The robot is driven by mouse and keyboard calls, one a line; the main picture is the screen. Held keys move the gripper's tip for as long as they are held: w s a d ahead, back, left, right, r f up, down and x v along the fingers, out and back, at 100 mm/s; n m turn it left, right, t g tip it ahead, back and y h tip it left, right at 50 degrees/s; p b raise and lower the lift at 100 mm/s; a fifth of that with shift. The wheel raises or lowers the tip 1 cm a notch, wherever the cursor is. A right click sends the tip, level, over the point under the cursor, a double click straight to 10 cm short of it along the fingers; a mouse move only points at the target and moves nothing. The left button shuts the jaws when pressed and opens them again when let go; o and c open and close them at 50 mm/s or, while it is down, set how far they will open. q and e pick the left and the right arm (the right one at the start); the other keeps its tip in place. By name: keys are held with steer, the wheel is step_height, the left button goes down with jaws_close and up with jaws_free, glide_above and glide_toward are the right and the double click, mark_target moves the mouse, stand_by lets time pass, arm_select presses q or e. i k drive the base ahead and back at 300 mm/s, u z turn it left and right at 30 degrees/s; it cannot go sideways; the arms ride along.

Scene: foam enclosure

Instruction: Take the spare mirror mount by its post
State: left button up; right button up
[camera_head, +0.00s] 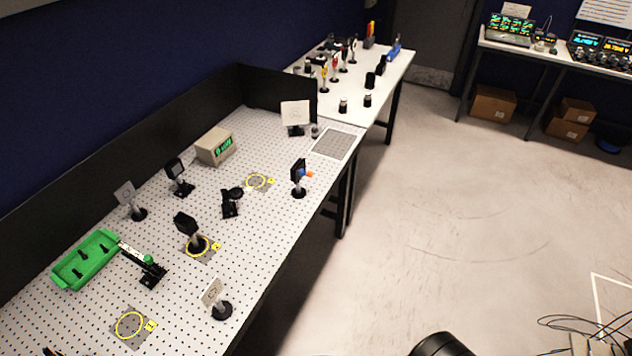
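Several black post-mounted optics stand on the perforated white optical table (270,240). Another dark mount (189,228) stands on a yellow-ringed spot marked with a yellow tag. A low dark mount (230,203) sits near the middle. A dark square mount (178,178) stands further back. I cannot tell which of these is the spare mirror mount. Neither of my grippers shows; a dark rounded part at the bottom edge may be mine.
A green tray (87,260) holds small dark parts at the left. Pale card-like plates on posts stand at the front (217,299) and left (130,199). A beige box with a green display (215,146) is near the black back wall. Open floor (450,220) lies to the right.

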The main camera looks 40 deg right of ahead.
mark_target(299, 192)
steer(key=z, duration=0.95)
steer(key=i, duration=0.35)
steer(key=z, duration=0.15)
steer(key=k, duration=0.5)
steer(key=z, duration=0.3)
